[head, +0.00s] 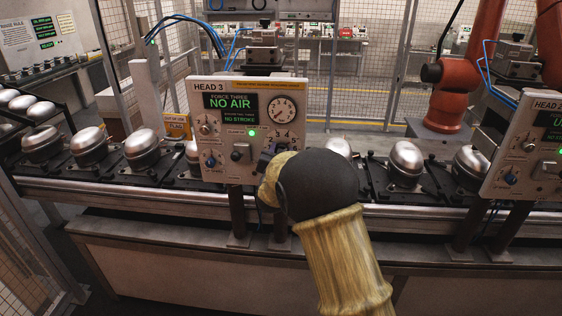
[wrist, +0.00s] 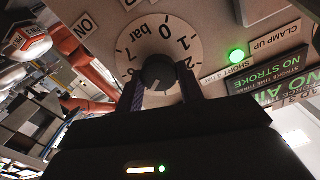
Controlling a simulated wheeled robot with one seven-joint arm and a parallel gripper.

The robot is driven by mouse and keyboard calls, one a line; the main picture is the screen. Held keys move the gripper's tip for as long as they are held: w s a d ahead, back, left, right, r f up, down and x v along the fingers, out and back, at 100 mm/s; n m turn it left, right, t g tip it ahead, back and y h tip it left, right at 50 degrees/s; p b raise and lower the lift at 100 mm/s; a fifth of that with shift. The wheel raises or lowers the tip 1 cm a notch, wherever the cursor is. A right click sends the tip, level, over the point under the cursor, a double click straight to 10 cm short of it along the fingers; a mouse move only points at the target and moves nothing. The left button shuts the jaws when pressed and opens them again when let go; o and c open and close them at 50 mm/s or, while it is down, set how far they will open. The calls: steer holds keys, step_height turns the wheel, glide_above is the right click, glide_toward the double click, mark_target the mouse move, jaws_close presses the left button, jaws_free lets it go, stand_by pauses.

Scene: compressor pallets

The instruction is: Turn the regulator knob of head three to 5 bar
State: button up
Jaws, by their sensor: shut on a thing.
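The head three panel (head: 247,90) faces me in the head view, its screen (head: 231,107) reading NO AIR and NO STROKE. A round gauge (head: 283,111) is at its upper right. My gripper (head: 268,158) is at the panel's lower right, and my arm covers part of that area. In the wrist view the dark regulator knob (wrist: 158,71) sits in a pale scale plate (wrist: 150,36) marked in bar. The fingers of my gripper (wrist: 162,84) are on both sides of the knob, shut on it. The knob's exact setting is too unclear to read.
A green lamp (head: 252,133), a square black switch (head: 240,152) and a blue knob (head: 211,162) are close by on the panel. Metal compressor shells (head: 88,142) stand along the conveyor line. Another panel (head: 530,150) is at right, with an orange robot arm (head: 470,60) behind.

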steer(key=shift+r, duration=0.15)
stand_by(0.3)
steer(key=o, duration=0.6)
steer(key=shift+d, duration=0.1)
steer(key=shift+c, duration=0.2)
steer(key=o, duration=0.4)
steer(key=shift+w, duration=0.2)
steer(key=shift+o, duration=0.2)
steer(key=shift+s, duration=0.15)
steer(key=s+b, duration=0.5)
steer(key=s, duration=1.2)
steer(key=shift+s+a, duration=0.2)
steer(key=shift+a, duration=0.15)
